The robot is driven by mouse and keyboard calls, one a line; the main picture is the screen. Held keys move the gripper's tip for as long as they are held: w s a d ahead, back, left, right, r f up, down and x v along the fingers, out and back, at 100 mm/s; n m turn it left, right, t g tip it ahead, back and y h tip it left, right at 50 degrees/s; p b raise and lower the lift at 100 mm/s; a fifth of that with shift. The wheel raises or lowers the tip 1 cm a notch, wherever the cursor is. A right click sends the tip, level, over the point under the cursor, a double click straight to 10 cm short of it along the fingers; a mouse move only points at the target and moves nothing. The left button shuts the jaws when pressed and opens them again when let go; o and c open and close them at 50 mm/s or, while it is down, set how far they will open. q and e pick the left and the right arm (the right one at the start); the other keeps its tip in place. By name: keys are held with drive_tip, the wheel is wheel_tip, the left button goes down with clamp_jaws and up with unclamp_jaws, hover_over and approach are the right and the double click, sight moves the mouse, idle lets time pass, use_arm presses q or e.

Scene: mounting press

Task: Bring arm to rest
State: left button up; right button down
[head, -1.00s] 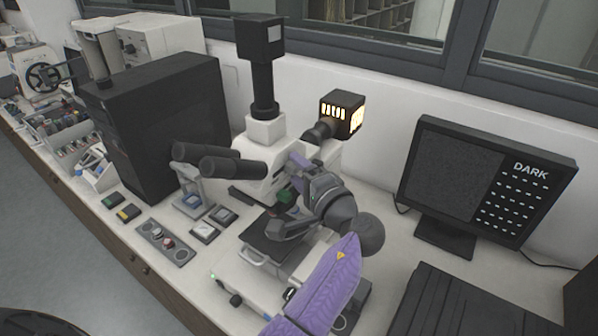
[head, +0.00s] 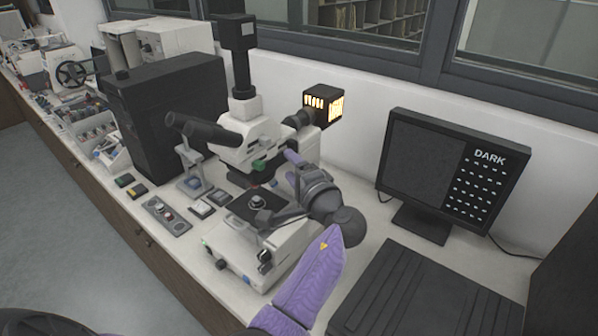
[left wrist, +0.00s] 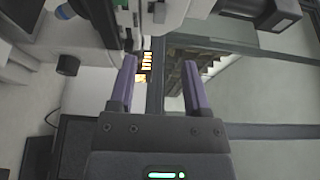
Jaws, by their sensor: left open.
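My left arm, purple and grey, comes up from the bottom of the head view and lies over the right side of the microscope (head: 240,145). My left gripper (head: 292,158) is beside the microscope's body, below the lit lamp housing (head: 323,105), and is partly hidden by its own wrist. In the left wrist view the gripper (left wrist: 160,75) is open, with its two purple fingers apart and nothing held between them. A small round metallic piece (head: 257,201) sits on the dark microscope stage (head: 243,209). My right gripper is not in view.
A monitor (head: 432,165) reading "DARK" stands at the right, with a dark ribbed slab (head: 415,295) in front of it. A black box (head: 170,125), a button panel (head: 166,215) and small blocks stand left of the microscope. Bench shows bare between microscope and monitor.

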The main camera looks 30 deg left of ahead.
use_arm(q)
drive_tip(key=s+d+f+n+g+h, duration=0.25)
drive_tip(key=s+f+h, duration=0.45)
drive_tip(key=s+f, duration=0.6)
drive_tip(key=s+d+f+n+g+h, duration=0.1)
drive_tip(key=s+d+f+g+h, duration=0.3)
drive_tip(key=s+d+h, duration=0.7)
drive_tip(key=s+f+y+b, duration=0.15)
drive_tip(key=f+b, duration=0.25)
drive_tip(key=f, duration=0.6)
drive_tip(key=s+f+b, duration=0.3)
drive_tip(key=f+b, duration=0.1)
drive_tip(key=f, duration=0.7)
drive_tip(key=s+f+y+b, duration=0.15)
drive_tip(key=f+b, duration=0.25)
drive_tip(key=f, duration=0.6)
drive_tip(key=s+a+f+g+b, duration=0.1)
drive_tip(key=s+a+f+b, duration=0.2)
drive_tip(key=s+f, duration=0.9)
wheel_tip(320, 180, down, 4)
drive_tip(key=b, duration=0.3)
drive_tip(key=shift+s+h+b, duration=0.3)
drive_tip(key=shift+s, duration=0.05)
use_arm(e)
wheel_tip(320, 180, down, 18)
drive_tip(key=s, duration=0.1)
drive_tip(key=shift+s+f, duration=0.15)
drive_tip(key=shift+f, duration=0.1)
